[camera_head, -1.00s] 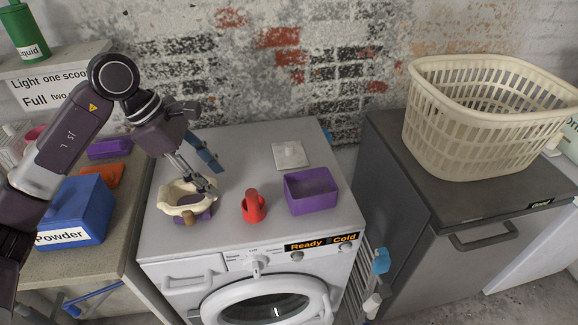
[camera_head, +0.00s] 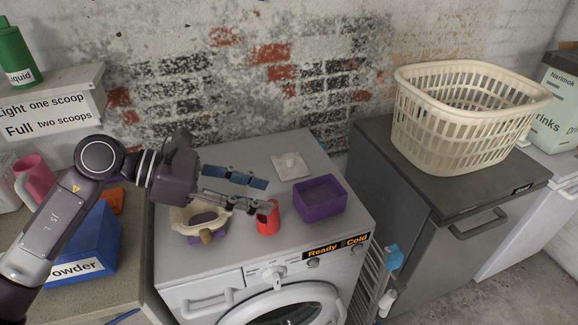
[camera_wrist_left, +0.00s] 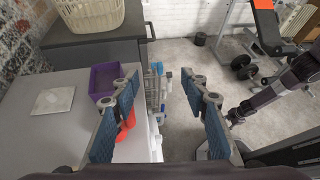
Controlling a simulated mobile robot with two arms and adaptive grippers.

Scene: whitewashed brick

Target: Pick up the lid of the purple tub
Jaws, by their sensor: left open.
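The purple tub (camera_head: 320,197) stands open-topped on the washing machine, right of the red cup (camera_head: 267,221). It also shows in the left wrist view (camera_wrist_left: 101,84). No piece is clearly its lid. A bit of purple lies under the cream, wavy-rimmed piece (camera_head: 181,218), and another sliver of purple shows behind my left arm; I cannot tell what either is. My left gripper (camera_head: 258,195) is open and empty, pointing right above the red cup, left of the tub. In the left wrist view its fingers (camera_wrist_left: 160,88) are wide apart. My right arm shows at that view's right edge; its gripper is unclear.
A white square packet (camera_head: 291,166) lies behind the tub. A cream laundry basket (camera_head: 455,130) stands on the grey appliance to the right. A blue powder box (camera_head: 92,240) and a pink mug (camera_head: 36,181) stand on the left counter. The washer top right of the tub is free.

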